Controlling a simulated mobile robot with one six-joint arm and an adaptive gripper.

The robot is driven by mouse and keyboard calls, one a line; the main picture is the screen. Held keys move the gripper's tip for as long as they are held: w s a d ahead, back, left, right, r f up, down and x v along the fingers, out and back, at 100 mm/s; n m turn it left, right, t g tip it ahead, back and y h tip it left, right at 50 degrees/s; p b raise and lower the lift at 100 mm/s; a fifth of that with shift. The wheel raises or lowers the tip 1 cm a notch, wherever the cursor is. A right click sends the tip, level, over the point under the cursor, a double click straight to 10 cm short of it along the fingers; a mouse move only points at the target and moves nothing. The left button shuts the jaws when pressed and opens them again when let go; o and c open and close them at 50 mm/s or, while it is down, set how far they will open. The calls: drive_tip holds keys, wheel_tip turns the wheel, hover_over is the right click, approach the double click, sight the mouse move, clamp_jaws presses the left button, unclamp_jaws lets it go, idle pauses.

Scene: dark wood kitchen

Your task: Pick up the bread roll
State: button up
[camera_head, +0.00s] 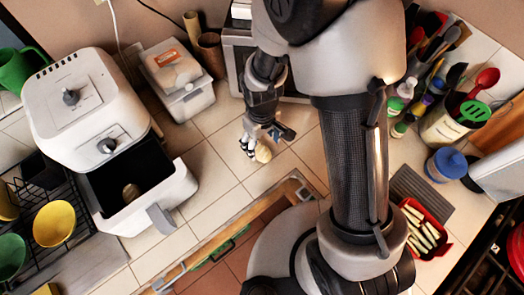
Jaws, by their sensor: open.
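A small tan rounded thing that looks like the bread roll (263,154) is on the tiled counter near its front edge. My gripper (262,142) reaches down to it from above, with its fingers apart. One finger is at the left of the roll and the other is behind and to the right. The gripper hides part of the roll, and I cannot tell whether the fingers touch it.
The white air fryer (75,95) has its drawer (160,197) open at left. A white container (178,85) stands behind. A red tray (443,247) of sliced food and several utensils are at right. Counter tiles between the drawer and gripper are clear.

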sight(262, 150)
drive_tip(key=f+b, duration=0.1)
drive_tip(key=f, duration=0.6)
drive_tip(key=shift+w+f+b, duration=0.2)
drive_tip(key=shift+f+b, duration=0.05)
drive_tip(key=shift+b, duration=0.15)
drive_tip(key=c, duration=1.1)
